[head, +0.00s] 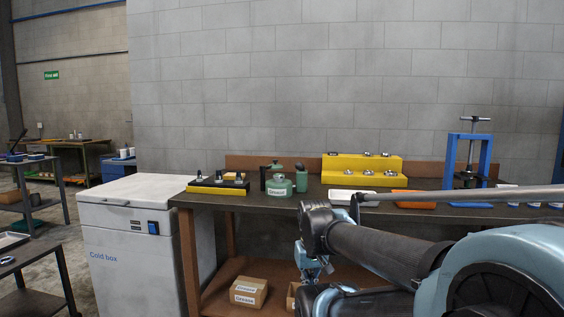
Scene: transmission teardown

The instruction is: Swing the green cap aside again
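A squat green pot (279,190) with a white label stands on the workbench (330,205), left of its middle. A green lid-like top with a small knob shows on or just behind the pot; I cannot tell which, nor whether it is the green cap or whether it is closed. My gripper (316,275) hangs low in front of the bench's front edge, apart from the pot. It is small, and its fingers are too unclear to show their state.
A yellow stepped block (360,171) with metal parts, a white tray (351,196), an orange tray (414,200) and a blue press (469,160) stand to the right. A black-and-yellow holder (216,187) is left. Boxes (248,291) lie below. A cold box (140,235) adjoins the bench.

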